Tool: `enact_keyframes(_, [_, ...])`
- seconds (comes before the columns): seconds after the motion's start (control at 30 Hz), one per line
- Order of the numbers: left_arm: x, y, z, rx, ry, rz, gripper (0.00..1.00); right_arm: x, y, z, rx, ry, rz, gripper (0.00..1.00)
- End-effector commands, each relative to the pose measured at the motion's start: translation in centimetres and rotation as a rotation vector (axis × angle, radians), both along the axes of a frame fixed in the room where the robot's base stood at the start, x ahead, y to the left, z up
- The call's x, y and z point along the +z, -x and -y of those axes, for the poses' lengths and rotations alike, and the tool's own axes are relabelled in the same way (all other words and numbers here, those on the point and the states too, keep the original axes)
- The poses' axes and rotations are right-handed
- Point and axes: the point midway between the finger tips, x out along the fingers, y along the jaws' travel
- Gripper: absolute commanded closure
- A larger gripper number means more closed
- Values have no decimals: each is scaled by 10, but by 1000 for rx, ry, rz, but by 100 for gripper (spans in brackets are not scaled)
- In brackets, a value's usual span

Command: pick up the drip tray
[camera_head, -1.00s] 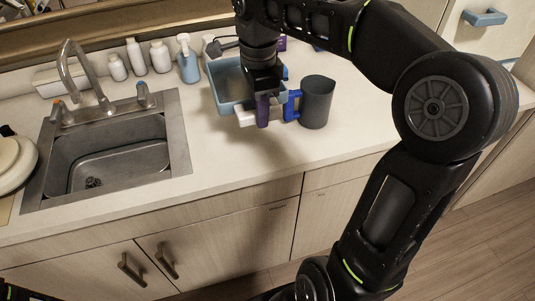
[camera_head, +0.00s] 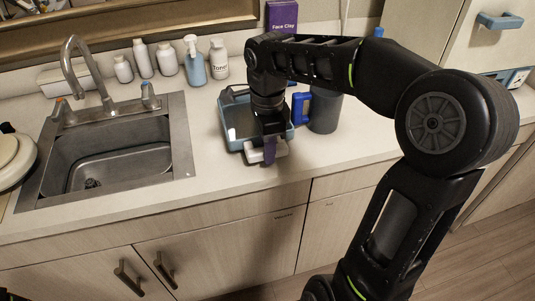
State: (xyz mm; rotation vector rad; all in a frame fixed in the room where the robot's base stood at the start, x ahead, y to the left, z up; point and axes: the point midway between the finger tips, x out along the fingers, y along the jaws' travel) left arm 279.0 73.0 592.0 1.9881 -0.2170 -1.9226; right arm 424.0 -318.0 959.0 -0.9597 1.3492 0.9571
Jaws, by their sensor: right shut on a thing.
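The drip tray appears to be the light-blue, shallow rectangular tray (camera_head: 234,143) on the counter, left of the dark grey mug with a blue handle (camera_head: 325,110). My right gripper (camera_head: 269,153) points down at the tray's front edge and is shut on it. A purple part and a small whitish piece show at the gripper's tips. The gripper and wrist cover the tray's right middle. I cannot tell whether the tray touches the counter. My left gripper is out of view.
A metal sink (camera_head: 110,165) with a faucet (camera_head: 75,60) lies left. White bottles (camera_head: 142,58), a blue pump bottle (camera_head: 194,65) and a purple Face Clay box (camera_head: 282,14) stand along the back. The counter (camera_head: 215,185) in front of the tray is clear.

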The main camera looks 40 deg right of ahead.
Motion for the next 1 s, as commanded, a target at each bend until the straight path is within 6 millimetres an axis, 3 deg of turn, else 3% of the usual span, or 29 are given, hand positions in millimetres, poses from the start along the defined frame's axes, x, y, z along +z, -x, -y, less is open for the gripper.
enact_keyframes(0.17, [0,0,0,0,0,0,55,-21,0,0,0,0,0,100])
enact_keyframes(0.53, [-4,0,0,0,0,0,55,-26,0,0,0,0,2,100])
enact_keyframes(0.57, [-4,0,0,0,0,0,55,-26,0,0,0,-1,1,76])
enact_keyframes(0.6, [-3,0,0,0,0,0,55,-25,0,0,0,-1,1,73])
enact_keyframes(0.8, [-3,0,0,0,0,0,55,-25,0,0,0,-1,1,57])
enact_keyframes(1.0, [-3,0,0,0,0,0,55,-25,0,0,0,-1,1,55])
